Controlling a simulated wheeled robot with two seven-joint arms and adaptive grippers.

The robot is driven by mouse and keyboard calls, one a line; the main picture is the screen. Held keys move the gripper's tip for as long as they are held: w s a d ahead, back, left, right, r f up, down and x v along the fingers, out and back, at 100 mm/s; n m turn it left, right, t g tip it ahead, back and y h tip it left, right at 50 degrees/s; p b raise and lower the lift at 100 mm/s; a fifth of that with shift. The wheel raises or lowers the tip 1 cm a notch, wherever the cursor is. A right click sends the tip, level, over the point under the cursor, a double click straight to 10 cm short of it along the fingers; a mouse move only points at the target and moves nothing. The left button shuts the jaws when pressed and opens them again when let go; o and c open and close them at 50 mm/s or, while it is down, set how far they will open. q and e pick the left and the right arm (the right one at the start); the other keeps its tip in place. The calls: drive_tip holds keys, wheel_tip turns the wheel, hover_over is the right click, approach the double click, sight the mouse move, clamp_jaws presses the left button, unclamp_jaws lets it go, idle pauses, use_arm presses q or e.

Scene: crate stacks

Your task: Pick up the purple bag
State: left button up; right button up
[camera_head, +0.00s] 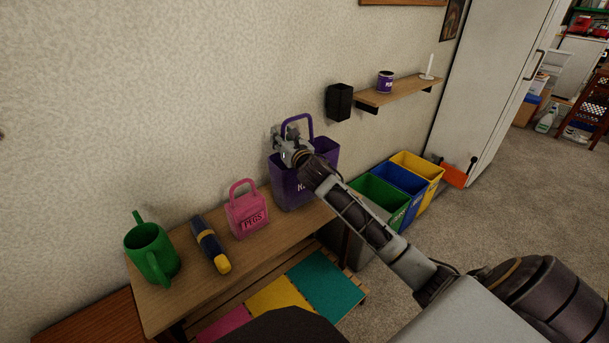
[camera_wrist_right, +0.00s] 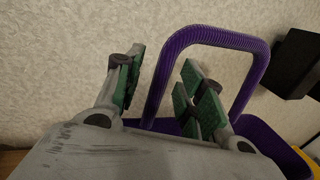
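The purple bag (camera_head: 290,190) stands upright at the far right end of the wooden bench, with its handle raised. My right gripper (camera_head: 283,134) is at the upper left of the bag, beside the handle. The wrist and forearm hide part of the bag. In the right wrist view my right gripper (camera_wrist_right: 163,88) is open, its green-padded fingers apart. One leg of the purple handle (camera_wrist_right: 213,34) shows between them, with no clear contact. The bag's rim (camera_wrist_right: 268,138) is seen behind the right finger. My left gripper is not in view.
Green, blue and yellow bins (camera_head: 403,187) stand to the right. A wall shelf (camera_head: 395,93) and black holder (camera_head: 339,102) are above.

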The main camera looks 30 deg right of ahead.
idle(0.4)
clamp_jaws()
